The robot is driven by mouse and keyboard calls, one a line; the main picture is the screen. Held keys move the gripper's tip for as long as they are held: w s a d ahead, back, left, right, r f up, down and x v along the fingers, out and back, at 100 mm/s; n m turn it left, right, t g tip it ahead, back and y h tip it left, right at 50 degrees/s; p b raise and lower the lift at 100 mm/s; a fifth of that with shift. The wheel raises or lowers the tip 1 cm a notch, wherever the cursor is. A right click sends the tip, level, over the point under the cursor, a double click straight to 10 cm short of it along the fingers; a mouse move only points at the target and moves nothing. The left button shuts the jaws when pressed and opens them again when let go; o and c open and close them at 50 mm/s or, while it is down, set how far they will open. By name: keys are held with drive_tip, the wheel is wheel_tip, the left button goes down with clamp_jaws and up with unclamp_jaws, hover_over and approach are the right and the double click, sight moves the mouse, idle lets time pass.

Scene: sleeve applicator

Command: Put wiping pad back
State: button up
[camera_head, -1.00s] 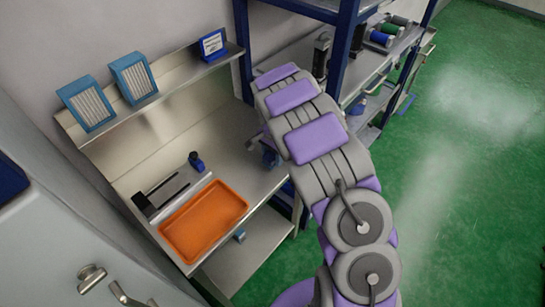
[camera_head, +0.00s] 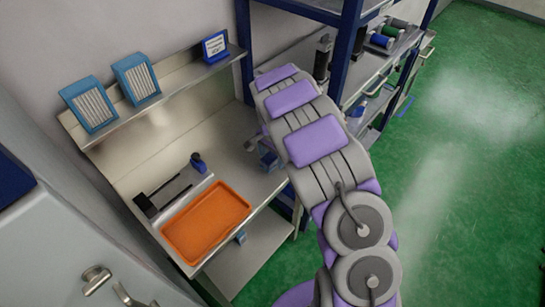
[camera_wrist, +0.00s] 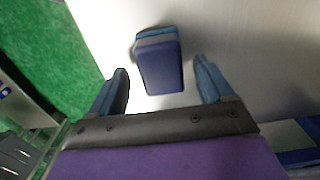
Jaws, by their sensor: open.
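A dark blue block with a lighter blue top edge (camera_wrist: 160,65), which looks like the wiping pad, sits on a pale metal surface in the wrist view. My gripper (camera_wrist: 164,84) is open, with one finger on each side of the block's near end and visible gaps to it. In the head view my arm covers most of my gripper at the right end of the steel bench (camera_head: 228,150). Some blue shows there, but I cannot tell whether it is pad or finger. A small dark blue item (camera_head: 198,163) stands farther left on the bench.
An orange tray (camera_head: 206,222) and a dark fixture (camera_head: 160,190) are on the bench. Two blue-framed boxes (camera_head: 92,106) and a blue sign (camera_head: 215,46) stand on the shelf above. A blue-posted rack (camera_head: 243,50) is behind my arm. Green floor is open at right.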

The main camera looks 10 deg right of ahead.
sight(272, 155)
wheel_tip(272, 155, up, 10)
drive_tip(key=shift+d+f+p, duration=0.1)
drive_tip(key=shift+f+p, duration=0.05)
drive_tip(key=shift+p, duration=0.7)
drive_tip(key=s+d+r+n, duration=0.2)
drive_tip(key=s+r, duration=0.7)
drive_tip(key=s, duration=0.1)
drive_tip(key=s+r+n, duration=0.1)
drive_tip(key=s+n, duration=0.2)
drive_tip(key=s, duration=0.7)
drive_tip(key=s+a+r+n+g, duration=0.1)
drive_tip(key=s+r+n, duration=0.1)
drive_tip(key=s, duration=0.9)
drive_tip(key=s+a+r+n, duration=0.1)
drive_tip(key=s+n, duration=0.2)
drive_tip(key=s, duration=0.8)
drive_tip(key=shift+s+a+r+n+g, duration=0.25)
drive_tip(key=shift+n+g, duration=0.15)
